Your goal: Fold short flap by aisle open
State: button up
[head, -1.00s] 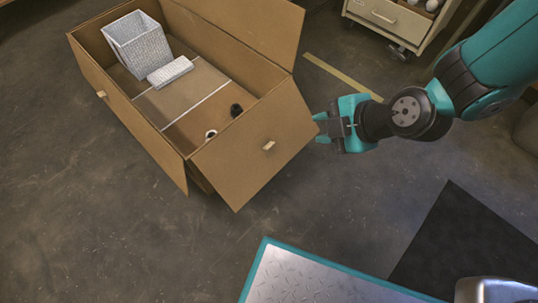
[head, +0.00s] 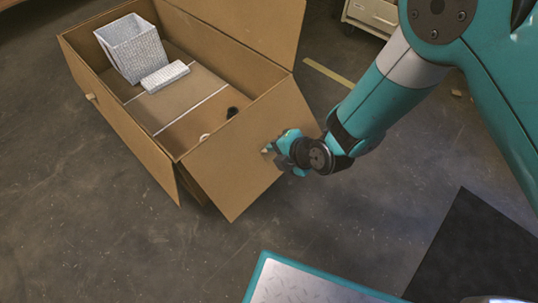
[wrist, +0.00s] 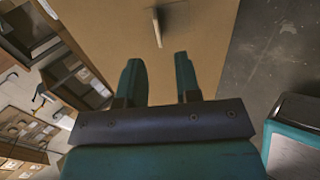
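The short flap (head: 230,170) of the cardboard box is at the box's near end in the head view, slanting outward and down from the rim. A small pale tab sticks out of its face; it shows clearly in the wrist view (wrist: 157,28). My gripper (head: 271,150) is at the flap's face by this tab, partly hiding it in the head view. In the wrist view my gripper (wrist: 160,75) has its two fingers apart with nothing between them. The tab lies ahead of the fingertips, roughly in line with the gap.
A long flap (head: 250,25) stands up at the back. A drawer cabinet (head: 372,15) is behind. The floor left of the box is clear.

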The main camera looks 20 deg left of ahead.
aim_at(269, 161)
jog(key=shift+b+x, duration=0.8)
jog(key=shift+x, duration=1.45)
jog(key=shift+c, duration=0.2)
grip_shut()
